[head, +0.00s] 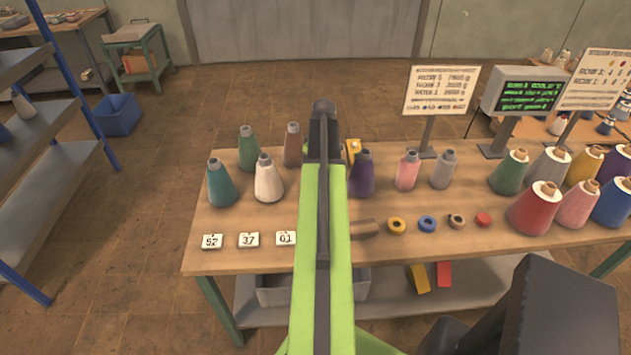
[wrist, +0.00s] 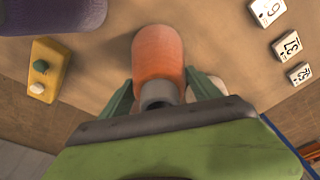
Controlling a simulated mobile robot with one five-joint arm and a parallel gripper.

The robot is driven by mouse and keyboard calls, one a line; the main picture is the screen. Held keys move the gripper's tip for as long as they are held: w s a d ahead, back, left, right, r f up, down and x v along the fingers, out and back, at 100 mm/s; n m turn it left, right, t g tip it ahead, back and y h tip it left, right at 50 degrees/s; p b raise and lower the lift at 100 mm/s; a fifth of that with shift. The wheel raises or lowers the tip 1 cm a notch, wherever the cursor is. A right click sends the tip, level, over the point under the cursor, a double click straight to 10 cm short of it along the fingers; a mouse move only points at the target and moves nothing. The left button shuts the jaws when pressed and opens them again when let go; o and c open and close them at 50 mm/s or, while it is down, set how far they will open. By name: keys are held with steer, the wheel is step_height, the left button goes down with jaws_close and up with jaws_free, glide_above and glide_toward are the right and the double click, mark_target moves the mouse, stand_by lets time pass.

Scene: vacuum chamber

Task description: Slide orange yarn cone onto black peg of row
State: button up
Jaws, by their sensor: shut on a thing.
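The orange yarn cone (wrist: 158,52) shows in the wrist view, its grey narrow end toward me. My gripper (wrist: 159,76) has its two green-grey fingers on either side of the cone's narrow end and is shut on it. Wooden tabletop lies beyond the cone; I cannot tell whether the cone touches it. In the head view my arm covers the cone and the spot around it. I cannot make out a bare black peg in either view.
Teal (head: 221,185), green (head: 248,150), white (head: 269,180) and brown (head: 292,145) cones stand left of my arm. A purple cone (head: 362,175), pink cone (head: 407,172) and grey cone (head: 443,170) stand right. Number cards (head: 249,240) and coloured rings (head: 428,224) lie in front. A yellow button box (wrist: 47,72) is nearby.

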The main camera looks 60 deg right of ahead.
jaws_close()
steer(key=shift+r, duration=0.1)
